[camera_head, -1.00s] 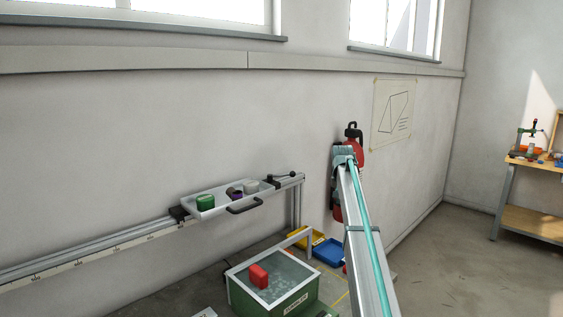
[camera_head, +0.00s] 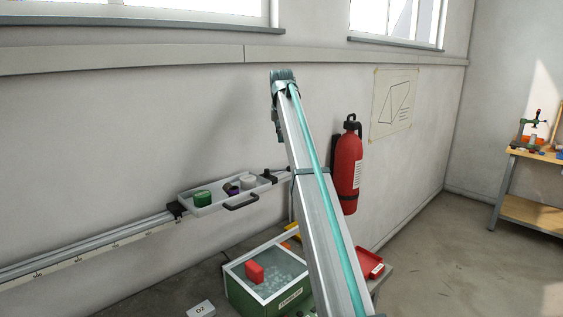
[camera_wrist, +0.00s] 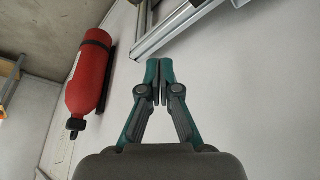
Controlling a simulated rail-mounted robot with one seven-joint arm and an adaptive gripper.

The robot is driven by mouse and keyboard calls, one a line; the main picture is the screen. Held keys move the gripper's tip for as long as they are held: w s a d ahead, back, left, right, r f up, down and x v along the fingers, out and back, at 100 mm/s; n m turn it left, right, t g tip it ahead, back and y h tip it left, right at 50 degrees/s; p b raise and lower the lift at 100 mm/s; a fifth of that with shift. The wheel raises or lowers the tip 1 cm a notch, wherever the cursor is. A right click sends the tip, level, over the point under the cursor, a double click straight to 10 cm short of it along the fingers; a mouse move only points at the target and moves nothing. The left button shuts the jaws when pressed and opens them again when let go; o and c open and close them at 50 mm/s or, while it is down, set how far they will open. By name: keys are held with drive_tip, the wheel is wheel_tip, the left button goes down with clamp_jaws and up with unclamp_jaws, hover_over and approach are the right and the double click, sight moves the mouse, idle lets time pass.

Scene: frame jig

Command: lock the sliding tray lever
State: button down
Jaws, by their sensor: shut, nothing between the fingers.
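The sliding tray (camera_head: 212,209) is a light grey tray on the wall rail, left of centre in the head view. A black handle (camera_head: 241,205) sits on its front side. At its right end is a black lever clamp (camera_head: 269,176); my arm hides the lever's outer part, so its position cannot be told. In the wrist view my gripper (camera_wrist: 160,80) is shut and empty, clear of the tray and lever. The lever is not recognisable there.
The tray holds a green item (camera_head: 202,198) and several others. A metal rail (camera_head: 90,245) runs along the wall. A red extinguisher (camera_head: 347,170) hangs right of my arm and shows in the wrist view (camera_wrist: 88,75). A green bin (camera_head: 250,295) stands below.

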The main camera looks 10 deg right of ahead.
drive_tip(key=shift+f, duration=0.1)
wheel_tip(320, 180, down, 10)
drive_tip(key=p, duration=0.4)
drive_tip(key=shift+s+p, duration=0.25)
drive_tip(key=shift+p, duration=0.15)
drive_tip(key=shift+s+d, duration=0.1)
drive_tip(key=shift+d, duration=0.1)
